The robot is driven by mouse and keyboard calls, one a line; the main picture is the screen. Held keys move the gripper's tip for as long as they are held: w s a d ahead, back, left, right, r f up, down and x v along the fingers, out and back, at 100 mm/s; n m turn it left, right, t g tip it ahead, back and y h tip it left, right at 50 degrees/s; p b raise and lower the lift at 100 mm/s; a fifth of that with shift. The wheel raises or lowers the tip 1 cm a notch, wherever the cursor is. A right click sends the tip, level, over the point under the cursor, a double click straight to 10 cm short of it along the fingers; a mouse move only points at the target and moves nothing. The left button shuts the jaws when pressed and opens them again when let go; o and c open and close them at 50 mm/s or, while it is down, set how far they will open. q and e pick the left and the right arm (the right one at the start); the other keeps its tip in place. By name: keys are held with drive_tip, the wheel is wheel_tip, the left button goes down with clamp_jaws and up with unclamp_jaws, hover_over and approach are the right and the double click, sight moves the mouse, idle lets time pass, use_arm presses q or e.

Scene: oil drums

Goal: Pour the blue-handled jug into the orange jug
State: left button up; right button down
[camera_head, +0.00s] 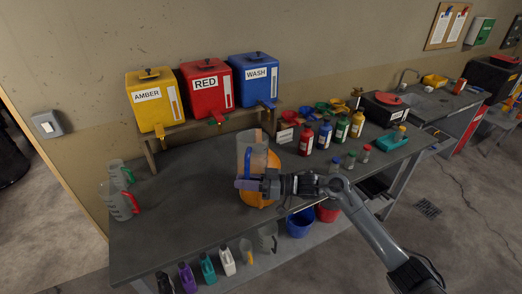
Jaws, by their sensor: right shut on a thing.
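The blue-handled jug (249,142) is a clear, see-through jug with its blue handle towards my right gripper (250,184). It looks roughly upright, above the bench or just over the orange jug. The right gripper is shut on its handle; the arm comes in from the lower right. The orange jug (256,200) shows behind and below the gripper, partly hidden by the gripper and the clear jug. I cannot tell how much liquid is in either one. My left gripper is not in view.
Amber, red and blue dispensers (206,92) stand on a shelf at the back. Clear jugs with red and green handles (118,200) stand at the bench's left end. Several bottles (325,134) stand right of the jugs. The bench's middle left (185,195) is clear.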

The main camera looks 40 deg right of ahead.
drive_tip(key=shift+s+a+f+n+b, duration=0.1)
drive_tip(key=shift+s+f+n+b, duration=0.05)
drive_tip(key=shift+f+n+b, duration=1)
drive_tip(key=shift+r+p, duration=0.6)
wheel_tip(320, 180, up, 4)
drive_tip(key=p, duration=0.4)
drive_tip(key=shift+r, duration=0.2)
drive_tip(key=shift+f, duration=0.1)
